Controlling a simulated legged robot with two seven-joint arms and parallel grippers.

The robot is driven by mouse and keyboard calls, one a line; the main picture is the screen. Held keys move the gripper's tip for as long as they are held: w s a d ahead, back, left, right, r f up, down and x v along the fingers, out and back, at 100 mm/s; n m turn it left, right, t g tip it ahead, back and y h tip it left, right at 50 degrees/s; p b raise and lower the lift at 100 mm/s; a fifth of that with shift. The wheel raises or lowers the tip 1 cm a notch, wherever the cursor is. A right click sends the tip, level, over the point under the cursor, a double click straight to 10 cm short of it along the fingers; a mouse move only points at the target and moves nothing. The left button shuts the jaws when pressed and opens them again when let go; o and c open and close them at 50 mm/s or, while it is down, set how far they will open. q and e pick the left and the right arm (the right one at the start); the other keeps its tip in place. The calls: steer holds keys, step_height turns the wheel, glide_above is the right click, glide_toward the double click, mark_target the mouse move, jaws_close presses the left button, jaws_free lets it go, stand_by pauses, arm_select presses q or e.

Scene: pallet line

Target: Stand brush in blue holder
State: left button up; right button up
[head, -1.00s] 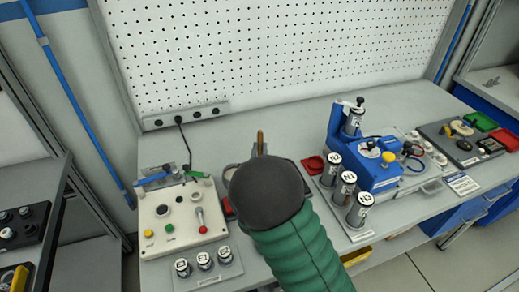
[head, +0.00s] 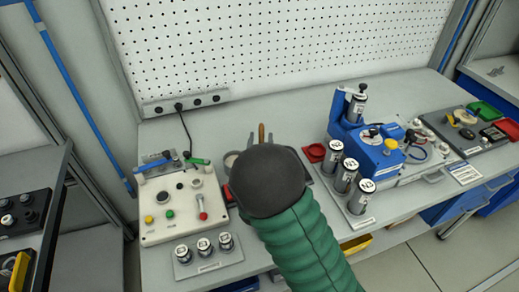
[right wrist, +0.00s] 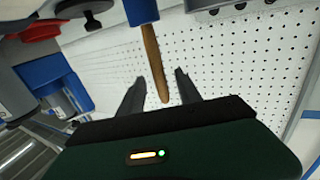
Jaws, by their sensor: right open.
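In the right wrist view the handle (right wrist: 154,62) sticks out of a blue cylindrical part (right wrist: 141,12), which looks like the blue holder and is cut off by the frame edge. The open fingers of my right gripper (right wrist: 158,90) stand on either side of the handle's end, with gaps visible. In the head view my dark wrist and green arm hide the foot of the brush and the holder. My left gripper is out of view.
A white control box (head: 180,208) stands left, with several labelled cylinders on a plate (head: 208,258) before it. Right are a cylinder rack (head: 357,211), a blue machine (head: 375,152) and a red dish (head: 315,152). A pegboard (head: 270,55) closes the back.

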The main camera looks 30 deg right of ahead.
steer(key=p+v, duration=0.9)
steer(key=v, duration=0.7)
steer(key=shift+s+a, duration=0.2)
steer(key=shift+w, duration=0.1)
